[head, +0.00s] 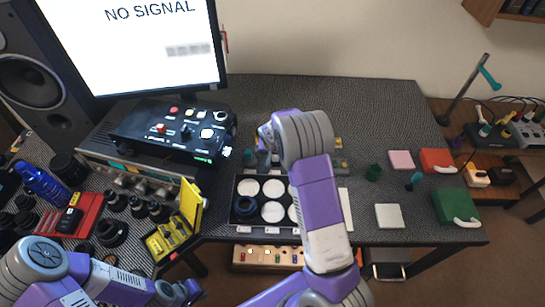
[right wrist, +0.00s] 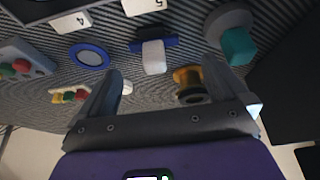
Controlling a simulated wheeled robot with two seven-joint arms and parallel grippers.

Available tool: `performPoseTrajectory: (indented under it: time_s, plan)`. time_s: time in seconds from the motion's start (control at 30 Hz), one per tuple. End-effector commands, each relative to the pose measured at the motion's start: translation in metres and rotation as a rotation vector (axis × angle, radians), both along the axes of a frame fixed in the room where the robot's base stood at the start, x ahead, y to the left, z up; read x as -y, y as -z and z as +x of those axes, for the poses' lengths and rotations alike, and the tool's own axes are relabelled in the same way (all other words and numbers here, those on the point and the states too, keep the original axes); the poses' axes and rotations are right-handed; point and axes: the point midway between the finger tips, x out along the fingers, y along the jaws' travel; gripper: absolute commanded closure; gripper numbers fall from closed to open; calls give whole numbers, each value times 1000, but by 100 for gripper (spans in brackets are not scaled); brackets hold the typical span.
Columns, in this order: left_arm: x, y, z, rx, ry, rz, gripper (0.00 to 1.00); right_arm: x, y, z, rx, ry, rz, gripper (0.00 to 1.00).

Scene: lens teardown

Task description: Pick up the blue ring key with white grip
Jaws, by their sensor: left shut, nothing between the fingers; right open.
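In the right wrist view, the blue key with a white grip (right wrist: 153,57) lies on the grey woven mat. Its blue part is a flat bar behind the white block. My right gripper (right wrist: 163,66) is open and empty, with the key in view between and beyond its fingertips, apparently untouched. In the head view, my right arm reaches over the table and its gripper (head: 264,141) is partly hidden by its own wrist. I cannot make out the key there. My left gripper (head: 188,292) is shut and empty at the lower left, near the table's front edge.
A blue ring with a pale centre (right wrist: 89,57), a teal-and-grey part (right wrist: 237,42) and a brass-coloured part (right wrist: 188,80) lie around the key. A black tray with white discs (head: 236,219) stands front-centre. A control box (head: 178,128) is at left.

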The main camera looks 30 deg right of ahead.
Motion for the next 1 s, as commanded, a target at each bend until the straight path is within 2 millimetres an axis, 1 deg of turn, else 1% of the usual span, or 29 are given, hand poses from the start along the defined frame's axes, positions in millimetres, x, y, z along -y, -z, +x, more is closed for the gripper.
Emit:
performPoseTrajectory:
  time_s: [0.03, 0.17, 0.3, 0.4, 0.5, 0.7, 0.73, 0.77, 1.0]
  plan:
    - [0, 1, 0, 0, 0, 0, 100, 2, 7, 1, -2, 0, 0, 0]
    - [0, 4, 0, 0, 0, 0, 100, 7, 21, 6, -1, 1, 1, 0]
    - [0, 9, 0, 0, 0, 0, 100, 16, 41, 12, -3, 0, 2, 0]
    - [0, 11, 0, 0, 0, 0, 100, 18, 52, 16, -2, -1, 1, 0]
    - [0, 11, 0, 0, 0, 0, 100, 18, 56, 19, 0, -3, 1, 0]
    - [0, 11, 0, 0, 0, 0, 100, 18, 56, 19, 0, -3, 1, 0]
    - [0, 11, 0, 0, 0, 0, 100, 18, 56, 19, 0, -3, 1, 2]
    - [0, 11, 0, 0, 0, 0, 100, 18, 56, 19, 0, -3, 1, 6]
    - [0, 11, 0, 0, 0, 0, 100, 18, 56, 19, 0, -3, 1, 43]
